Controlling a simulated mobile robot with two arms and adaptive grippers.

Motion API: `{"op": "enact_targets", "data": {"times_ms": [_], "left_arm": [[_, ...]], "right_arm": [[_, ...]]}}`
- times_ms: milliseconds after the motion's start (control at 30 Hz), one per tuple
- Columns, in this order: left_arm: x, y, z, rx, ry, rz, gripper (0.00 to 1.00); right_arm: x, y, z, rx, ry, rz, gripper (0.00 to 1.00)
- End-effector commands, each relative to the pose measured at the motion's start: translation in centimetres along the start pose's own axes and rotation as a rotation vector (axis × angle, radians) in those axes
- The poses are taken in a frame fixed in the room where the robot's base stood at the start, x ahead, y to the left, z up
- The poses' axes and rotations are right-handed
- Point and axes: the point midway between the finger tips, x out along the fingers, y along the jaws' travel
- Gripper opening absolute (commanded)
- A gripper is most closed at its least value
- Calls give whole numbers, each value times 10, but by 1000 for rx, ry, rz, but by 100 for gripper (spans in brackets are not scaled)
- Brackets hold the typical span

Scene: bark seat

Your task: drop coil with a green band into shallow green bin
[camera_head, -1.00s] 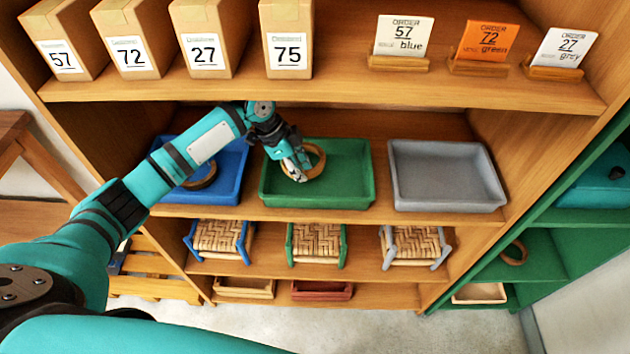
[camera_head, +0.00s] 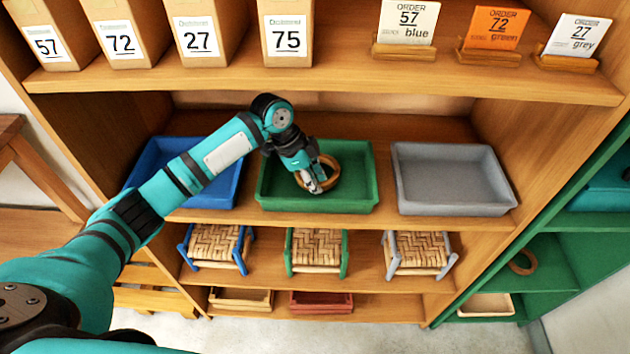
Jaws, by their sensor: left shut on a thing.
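The shallow green bin (camera_head: 365,190) sits in the middle of the shelf's second level, between a blue and a grey bin. A brown coil (camera_head: 337,171) is over the inside of this bin, tilted. I cannot make out a green band on it. My left gripper (camera_head: 314,187) reaches down into the bin area and is shut on the coil's near left side. Whether the coil touches the bin floor is hard to tell. My right gripper is not in view.
The blue bin (camera_head: 228,192) is partly hidden behind my left arm. The grey bin (camera_head: 455,203) is empty. Small woven stools (camera_head: 317,250) stand one level below. Numbered boxes (camera_head: 198,35) and order cards, including an orange one (camera_head: 492,33), stand above. A green shelf (camera_head: 550,275) is at right.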

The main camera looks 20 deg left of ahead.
Motion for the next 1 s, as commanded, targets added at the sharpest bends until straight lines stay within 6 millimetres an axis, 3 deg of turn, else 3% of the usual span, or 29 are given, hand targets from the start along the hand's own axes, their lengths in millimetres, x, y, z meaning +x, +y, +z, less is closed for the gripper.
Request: {"op": "enact_targets", "data": {"times_ms": [400,433,600,1000], "left_arm": [[10,0,4,0,0,0,0],[10,0,4,0,-1,1,17],[10,0,4,0,-1,1,39],[1,0,0,1,1,-1,40]], "right_arm": [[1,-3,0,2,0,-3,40],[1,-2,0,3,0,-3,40],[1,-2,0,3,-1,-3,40],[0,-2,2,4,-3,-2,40]]}}
